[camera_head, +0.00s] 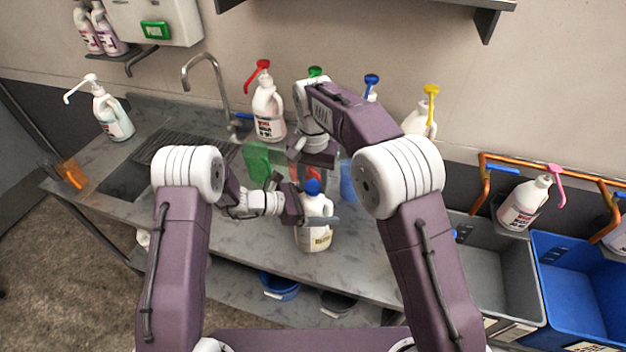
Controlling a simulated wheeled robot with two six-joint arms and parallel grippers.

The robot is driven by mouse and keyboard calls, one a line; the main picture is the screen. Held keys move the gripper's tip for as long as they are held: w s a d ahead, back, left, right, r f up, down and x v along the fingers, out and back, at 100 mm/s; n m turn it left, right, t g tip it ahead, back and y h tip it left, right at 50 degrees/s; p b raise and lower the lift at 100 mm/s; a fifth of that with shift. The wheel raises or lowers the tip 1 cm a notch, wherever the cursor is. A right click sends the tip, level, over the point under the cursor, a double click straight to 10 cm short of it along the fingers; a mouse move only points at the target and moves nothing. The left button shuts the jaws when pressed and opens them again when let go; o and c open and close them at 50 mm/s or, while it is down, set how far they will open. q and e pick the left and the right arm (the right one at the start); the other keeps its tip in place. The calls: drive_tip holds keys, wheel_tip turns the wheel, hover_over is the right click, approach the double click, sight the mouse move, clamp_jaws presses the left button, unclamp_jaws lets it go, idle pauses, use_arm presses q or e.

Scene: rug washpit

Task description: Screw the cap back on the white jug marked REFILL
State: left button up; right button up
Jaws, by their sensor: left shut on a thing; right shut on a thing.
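The white jug (317,238) stands upright near the front edge of the steel counter, with a pale label too small to read. A blue cap (312,187) is at its mouth; I cannot tell whether it is seated on the thread. My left gripper (318,220) comes from the left and is shut on the jug's upper body. My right gripper (312,178) reaches down from above and is shut on the blue cap. My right arm hides part of the counter behind the jug.
Pump jugs with red (268,108), blue (371,84) and yellow (421,120) pumps stand along the wall. A green cup (256,160) and a blue cup (348,182) are close to my grippers. A sink and tap (205,70) lie left; grey (490,265) and blue (585,280) bins are right.

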drive_tip(key=shift+f, duration=0.3)
use_arm(q)
clamp_jaws()
use_arm(e)
drive_tip(key=m, duration=0.6)
drive_tip(key=shift+m, duration=0.3)
drive_tip(key=m, duration=0.6)
drive_tip(key=shift+m, duration=0.4)
drive_tip(key=m, duration=1.2)
drive_tip(key=shift+w+m, duration=0.1)
drive_tip(key=shift+m, duration=0.2)
drive_tip(key=o, duration=1.3)
